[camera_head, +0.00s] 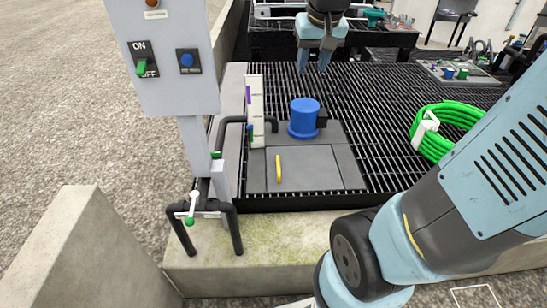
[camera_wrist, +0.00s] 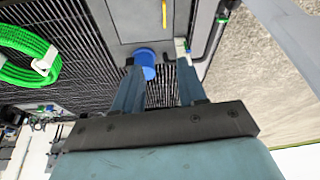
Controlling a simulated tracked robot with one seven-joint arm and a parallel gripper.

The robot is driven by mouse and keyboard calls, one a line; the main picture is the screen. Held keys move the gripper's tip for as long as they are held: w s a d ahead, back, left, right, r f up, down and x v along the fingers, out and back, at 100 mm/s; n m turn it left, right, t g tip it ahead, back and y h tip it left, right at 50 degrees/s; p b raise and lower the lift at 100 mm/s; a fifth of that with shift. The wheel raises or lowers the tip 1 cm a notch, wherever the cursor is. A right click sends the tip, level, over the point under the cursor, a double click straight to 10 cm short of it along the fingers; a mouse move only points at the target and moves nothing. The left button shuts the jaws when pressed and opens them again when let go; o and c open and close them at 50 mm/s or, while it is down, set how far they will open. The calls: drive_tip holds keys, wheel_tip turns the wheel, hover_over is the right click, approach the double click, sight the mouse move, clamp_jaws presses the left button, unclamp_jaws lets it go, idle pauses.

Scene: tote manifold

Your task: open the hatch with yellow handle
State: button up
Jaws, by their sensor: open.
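The hatch (camera_head: 317,173) is a flat grey panel set beside the dark grating, and it lies closed. Its yellow handle (camera_head: 278,169) is a thin upright bar on the panel's left part. In the wrist view the handle (camera_wrist: 164,14) shows at the top edge, on the grey hatch (camera_wrist: 135,18). My gripper (camera_head: 315,62) is open and empty, high above the grating and behind the hatch in the head view. It also shows in the wrist view (camera_wrist: 160,80), fingers apart, well away from the handle.
A blue cylinder (camera_head: 304,118) stands just behind the hatch, with a white post (camera_head: 256,110) at its left. A control box (camera_head: 165,55) on a pole and black pipes (camera_head: 238,230) with valves stand left. A green hose coil (camera_head: 440,130) lies right. Grating (camera_head: 370,100) is clear between.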

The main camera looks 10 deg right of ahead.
drive_tip(key=w+f+g, duration=0.1)
drive_tip(key=w+f, duration=0.7)
drive_tip(key=w, duration=0.5)
drive_tip(key=m+g+h, duration=0.1)
drive_tip(key=g+h, duration=0.1)
drive_tip(key=g, duration=0.1)
hover_over(278, 166)
drive_tip(key=s+a, duration=0.1)
drive_tip(key=a, duration=0.1)
wheel_tip(278, 166, down, 24)
drive_tip(key=f, duration=0.9)
drive_tip(key=w+d+f, duration=0.1)
drive_tip(key=f, duration=1.7)
drive_tip(key=shift+w+d, duration=0.2)
drive_tip(key=shift+d, duration=0.15)
clamp_jaws()
